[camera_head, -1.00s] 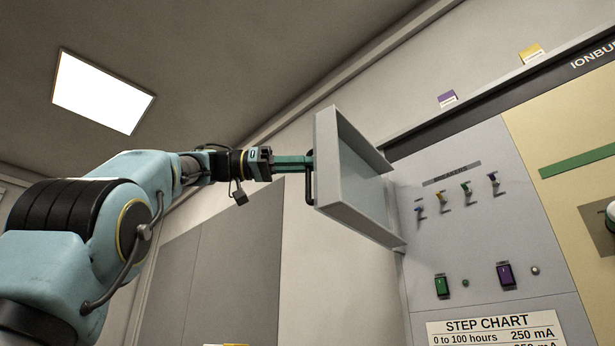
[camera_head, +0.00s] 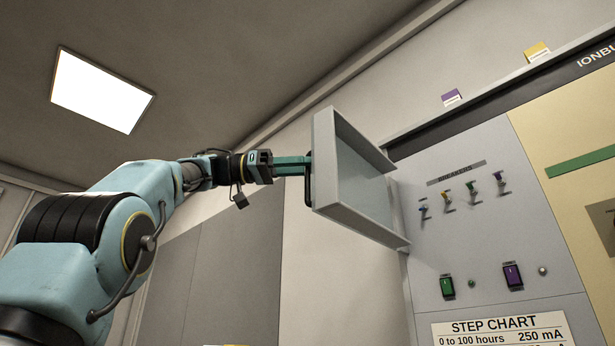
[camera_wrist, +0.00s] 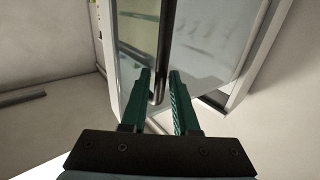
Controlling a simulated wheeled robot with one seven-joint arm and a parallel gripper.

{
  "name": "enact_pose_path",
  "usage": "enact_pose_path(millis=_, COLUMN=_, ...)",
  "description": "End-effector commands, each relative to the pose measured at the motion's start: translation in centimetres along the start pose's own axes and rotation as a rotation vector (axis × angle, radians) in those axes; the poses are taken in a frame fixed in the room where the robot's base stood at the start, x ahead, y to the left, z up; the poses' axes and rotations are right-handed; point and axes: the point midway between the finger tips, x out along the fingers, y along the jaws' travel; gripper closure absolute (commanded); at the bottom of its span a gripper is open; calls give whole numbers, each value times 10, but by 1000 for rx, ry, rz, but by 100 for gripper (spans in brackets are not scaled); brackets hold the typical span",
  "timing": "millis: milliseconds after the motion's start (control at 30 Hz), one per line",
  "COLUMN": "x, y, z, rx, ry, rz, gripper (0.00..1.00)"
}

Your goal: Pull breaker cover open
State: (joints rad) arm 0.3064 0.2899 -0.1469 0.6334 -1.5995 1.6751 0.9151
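The breaker cover (camera_head: 352,178) is a grey shallow box-shaped door. In the head view it stands swung out from the panel, its hollow inner side facing right, with the breakers (camera_head: 462,194) uncovered. Its black bar handle (camera_wrist: 162,50) is on the outer face. My gripper (camera_wrist: 160,75) has green fingers, one on each side of the handle's lower end. The fingers are apart, with a gap visible beside the bar. In the head view the fingertips (camera_head: 308,165) reach the handle, which is partly hidden behind the cover's edge.
The grey breaker panel (camera_head: 430,240) carries a green switch (camera_head: 447,287), a purple switch (camera_head: 513,275) and a step chart (camera_head: 505,330). A yellow panel (camera_head: 555,120) adjoins at right. Open air lies between the cover and the left wall.

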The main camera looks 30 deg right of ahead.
Motion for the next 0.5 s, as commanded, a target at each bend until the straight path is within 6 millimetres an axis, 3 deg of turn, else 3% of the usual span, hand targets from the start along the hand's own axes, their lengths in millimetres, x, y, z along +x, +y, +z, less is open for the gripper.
enact_pose_path(millis=167, x=-11, y=-1, z=1, rx=-1, ry=0, rz=-3, gripper=72)
enact_pose_path(millis=500, x=-76, y=-2, z=0, rx=-1, ry=2, rz=-4, gripper=72)
